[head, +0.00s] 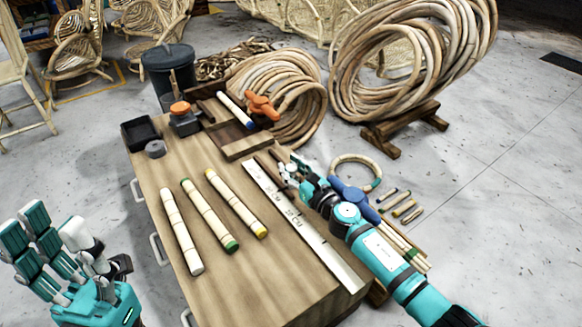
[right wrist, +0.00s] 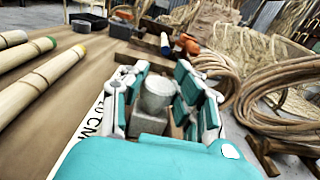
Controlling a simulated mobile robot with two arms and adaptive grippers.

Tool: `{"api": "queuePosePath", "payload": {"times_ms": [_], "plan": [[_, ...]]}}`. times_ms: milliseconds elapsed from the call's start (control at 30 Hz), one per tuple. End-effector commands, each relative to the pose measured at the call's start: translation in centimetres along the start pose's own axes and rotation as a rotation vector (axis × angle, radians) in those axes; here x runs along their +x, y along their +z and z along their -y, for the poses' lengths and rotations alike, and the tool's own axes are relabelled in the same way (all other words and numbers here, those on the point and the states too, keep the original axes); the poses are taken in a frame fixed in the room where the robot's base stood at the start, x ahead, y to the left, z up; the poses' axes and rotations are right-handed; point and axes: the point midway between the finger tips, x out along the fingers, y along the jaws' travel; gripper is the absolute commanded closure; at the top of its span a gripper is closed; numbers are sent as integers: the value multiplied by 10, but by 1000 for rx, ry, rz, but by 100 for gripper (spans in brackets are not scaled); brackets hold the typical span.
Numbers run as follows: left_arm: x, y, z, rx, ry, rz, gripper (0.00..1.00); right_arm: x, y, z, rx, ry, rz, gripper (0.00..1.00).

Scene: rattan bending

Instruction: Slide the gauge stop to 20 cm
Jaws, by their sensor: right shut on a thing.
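The white gauge rule (head: 316,236) with dark CM markings lies along the right side of the wooden bench top. Its near part also shows in the right wrist view (right wrist: 70,160). The gauge stop, a grey block with a round knob (right wrist: 156,93), is between the fingers of my right gripper (right wrist: 162,88), which is shut on it. In the head view my right gripper (head: 289,170) is at the far part of the rule and largely hides the stop, so its reading cannot be made out. My left gripper (head: 55,222) is open and empty, off the bench's left side.
Three pale rods with coloured ends (head: 207,216) lie left of the rule. A dark wooden jig (head: 243,146) with orange-handled clamps stands at the back. A black tray (head: 139,133) is at back left. Rattan coils (head: 283,90) stand behind the bench.

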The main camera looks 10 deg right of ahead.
Motion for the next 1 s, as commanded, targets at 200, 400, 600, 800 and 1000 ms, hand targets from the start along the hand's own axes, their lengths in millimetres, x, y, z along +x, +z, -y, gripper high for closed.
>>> {"api": "queuePosePath", "payload": {"times_ms": [200,400,600,800,1000], "plan": [[0,0,0,0,-1,1,60,0,0,0,0,0,0,100],[0,0,0,1,-2,1,60,0,0,0,0,0,0,100],[0,0,0,1,-2,1,60,0,0,0,0,0,0,100],[-6,3,0,1,-2,8,60,13,-1,0,-2,1,2,100],[3,3,0,4,7,-18,60,16,0,0,1,0,1,100]]}}
